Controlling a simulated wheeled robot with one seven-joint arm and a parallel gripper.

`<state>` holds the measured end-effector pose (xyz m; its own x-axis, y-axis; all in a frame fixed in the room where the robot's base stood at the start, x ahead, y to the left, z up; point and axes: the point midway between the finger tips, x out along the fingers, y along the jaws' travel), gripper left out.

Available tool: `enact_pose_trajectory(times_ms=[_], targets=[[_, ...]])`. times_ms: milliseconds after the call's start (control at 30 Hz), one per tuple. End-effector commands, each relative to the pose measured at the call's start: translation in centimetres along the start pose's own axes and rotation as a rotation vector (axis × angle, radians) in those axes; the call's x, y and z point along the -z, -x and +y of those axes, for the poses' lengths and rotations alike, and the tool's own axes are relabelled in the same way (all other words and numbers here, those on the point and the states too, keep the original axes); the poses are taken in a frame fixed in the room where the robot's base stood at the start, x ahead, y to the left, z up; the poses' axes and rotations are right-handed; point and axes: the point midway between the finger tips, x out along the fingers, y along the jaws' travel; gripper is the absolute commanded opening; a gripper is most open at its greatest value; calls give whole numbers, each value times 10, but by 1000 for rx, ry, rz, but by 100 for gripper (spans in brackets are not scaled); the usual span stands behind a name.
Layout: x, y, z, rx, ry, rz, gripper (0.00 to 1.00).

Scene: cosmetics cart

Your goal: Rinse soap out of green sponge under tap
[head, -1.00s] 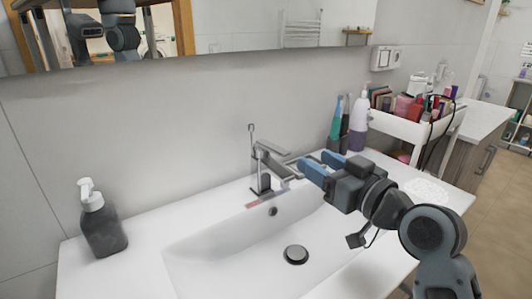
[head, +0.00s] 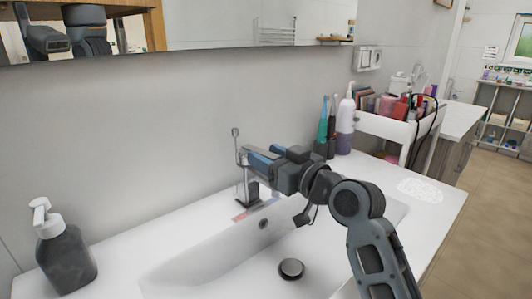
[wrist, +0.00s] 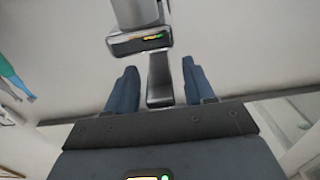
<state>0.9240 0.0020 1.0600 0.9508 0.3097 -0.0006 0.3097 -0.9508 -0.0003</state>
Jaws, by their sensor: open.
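A chrome tap (head: 252,191) stands at the back edge of the white sink (head: 215,258). My gripper (head: 250,155) is open at the top of the tap, with its blue fingers pointing left and hiding part of it. In the wrist view my gripper (wrist: 160,66) has a narrow metal part of the tap (wrist: 160,88) between its spread fingers, with a visible gap on each side. A wider metal part of the tap sits just beyond the fingertips. I see no green sponge in either view. No running water shows.
A dark soap dispenser (head: 66,262) stands left of the basin. Toothbrushes (head: 322,125) and a purple-and-white pump bottle (head: 345,125) stand behind my arm. A white patterned piece (head: 420,190) lies on the right counter. A filled cosmetics cart (head: 390,128) is beyond.

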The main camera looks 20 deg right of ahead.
Motion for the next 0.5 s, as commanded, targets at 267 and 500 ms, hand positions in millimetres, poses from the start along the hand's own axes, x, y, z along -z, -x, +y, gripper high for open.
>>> enact_pose_trajectory(times_ms=[267,500], targets=[[0,-10,0,-1,0,0,53],[0,-10,0,-1,0,0,44]])
